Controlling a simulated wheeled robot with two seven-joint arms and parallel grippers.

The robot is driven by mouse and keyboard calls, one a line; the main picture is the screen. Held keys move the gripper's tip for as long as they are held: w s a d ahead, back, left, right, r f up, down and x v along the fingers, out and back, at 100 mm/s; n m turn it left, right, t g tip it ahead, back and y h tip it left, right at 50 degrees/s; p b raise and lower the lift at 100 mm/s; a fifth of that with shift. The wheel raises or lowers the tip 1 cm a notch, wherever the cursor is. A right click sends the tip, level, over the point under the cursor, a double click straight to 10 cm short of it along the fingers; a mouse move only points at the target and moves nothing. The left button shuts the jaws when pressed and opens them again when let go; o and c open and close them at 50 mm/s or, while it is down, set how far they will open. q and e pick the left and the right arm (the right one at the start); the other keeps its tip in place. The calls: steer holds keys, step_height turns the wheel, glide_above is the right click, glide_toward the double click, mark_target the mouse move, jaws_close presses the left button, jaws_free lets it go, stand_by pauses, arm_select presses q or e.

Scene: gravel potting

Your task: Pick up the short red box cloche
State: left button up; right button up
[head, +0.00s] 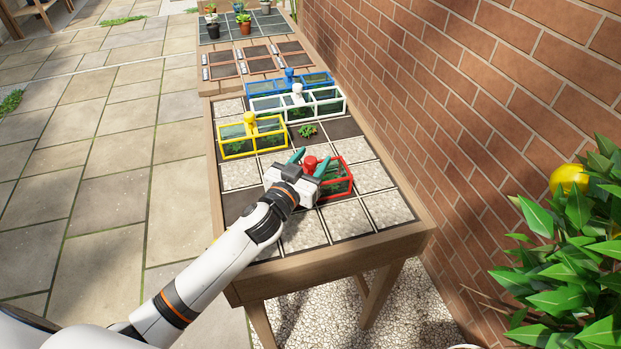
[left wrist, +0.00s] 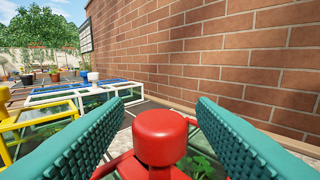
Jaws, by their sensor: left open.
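The short red box cloche (head: 341,189) has a red frame, clear panes and a round red knob (head: 310,163) on top. It stands on the near part of the wooden table, with green leaves under its panes. My left gripper (head: 309,160) is open at the cloche, and its arm hides the cloche's left part. In the left wrist view the red knob (left wrist: 160,137) stands between the two teal fingers, with a gap visible on each side. My right gripper is not in view.
A yellow cloche (head: 237,148), a white cloche (head: 268,108) and a blue cloche (head: 262,87) stand farther back on the table (head: 391,236). A brick wall (head: 450,100) runs along the right side. Gravel cells (head: 387,209) lie in front, clear of objects.

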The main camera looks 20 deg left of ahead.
arm_select(q)
jaws_close()
